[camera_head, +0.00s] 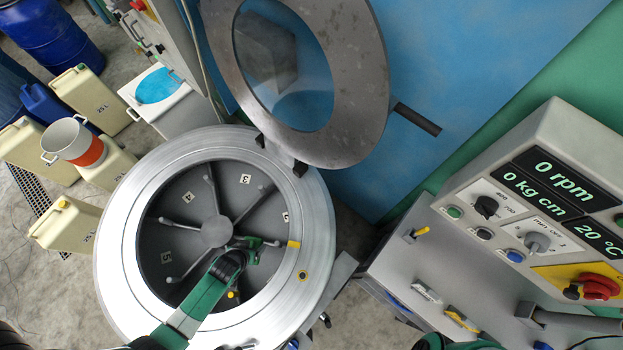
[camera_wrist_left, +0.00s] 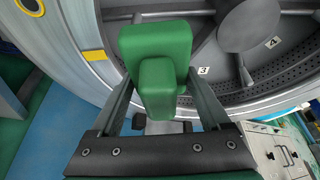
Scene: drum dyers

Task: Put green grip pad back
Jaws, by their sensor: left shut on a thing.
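The green grip pad (camera_wrist_left: 155,48) is a green block with a narrower block in front of it, held between the two grey fingers of my left gripper (camera_wrist_left: 158,80). In the head view my left gripper (camera_head: 247,248) reaches over the round opening of the steel drum machine, and the pad (camera_head: 257,242) shows small and partly hidden at its tip. The pad appears near the opening's right edge, close to a yellow mark (camera_head: 293,244); I cannot tell whether it touches anything. My right gripper is not in view.
The drum (camera_head: 215,232) has inner ribs and numbered sections. Its round glass lid (camera_head: 368,90) stands open behind. A control panel (camera_head: 530,195) stands at right above a grey bench (camera_head: 415,265). Cream canisters (camera_head: 92,98) and a metal pot (camera_head: 75,148) stand at left.

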